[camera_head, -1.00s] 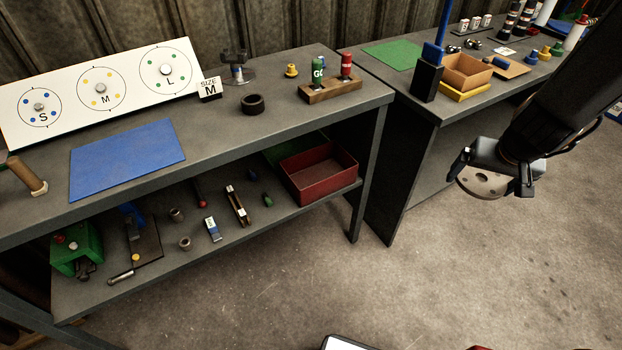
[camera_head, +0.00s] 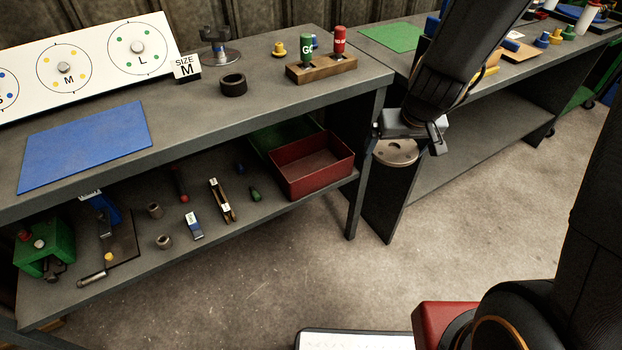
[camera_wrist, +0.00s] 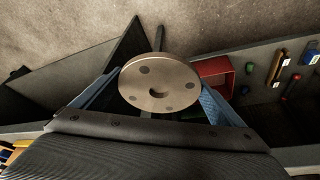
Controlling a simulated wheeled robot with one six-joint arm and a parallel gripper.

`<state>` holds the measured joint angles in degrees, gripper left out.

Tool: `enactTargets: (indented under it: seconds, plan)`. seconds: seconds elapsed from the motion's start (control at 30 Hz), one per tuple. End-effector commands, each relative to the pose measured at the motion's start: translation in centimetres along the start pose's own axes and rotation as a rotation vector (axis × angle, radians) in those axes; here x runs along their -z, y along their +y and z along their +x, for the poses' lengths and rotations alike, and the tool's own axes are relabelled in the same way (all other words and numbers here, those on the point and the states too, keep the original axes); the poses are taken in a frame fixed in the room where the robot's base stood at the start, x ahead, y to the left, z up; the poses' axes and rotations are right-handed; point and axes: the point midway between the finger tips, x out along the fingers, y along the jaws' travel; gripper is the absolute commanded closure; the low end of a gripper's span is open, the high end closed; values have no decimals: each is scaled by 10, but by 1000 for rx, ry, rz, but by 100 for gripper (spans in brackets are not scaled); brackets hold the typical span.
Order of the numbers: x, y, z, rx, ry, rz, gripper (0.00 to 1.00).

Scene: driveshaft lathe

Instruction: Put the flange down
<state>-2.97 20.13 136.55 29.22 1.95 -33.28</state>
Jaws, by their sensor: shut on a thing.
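The flange (camera_head: 397,152) is a round tan metal disc with several small holes around a larger one. My gripper (camera_head: 409,140) is shut on it and holds it in the air, in front of the gap between the two benches. In the wrist view the flange (camera_wrist: 160,82) sits between the two blue-grey fingers, its holed face toward the camera. Nothing is under it at bench-top height.
The left bench carries a blue mat (camera_head: 85,146), a black ring (camera_head: 233,85), a SIZE M sign (camera_head: 187,67) and a wooden block with GO and red plugs (camera_head: 322,68). A red bin (camera_head: 312,166) stands on its lower shelf. A green mat (camera_head: 393,37) lies on the right bench.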

Motion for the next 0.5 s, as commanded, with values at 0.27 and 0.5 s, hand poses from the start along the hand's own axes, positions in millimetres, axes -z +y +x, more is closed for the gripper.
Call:
enactTargets:
  seconds: [0.27, 0.5]
  plan:
    - [-11, -16, 50, 29, 0, -76, 68]
    - [-21, -31, 88, 57, 1, -142, 68]
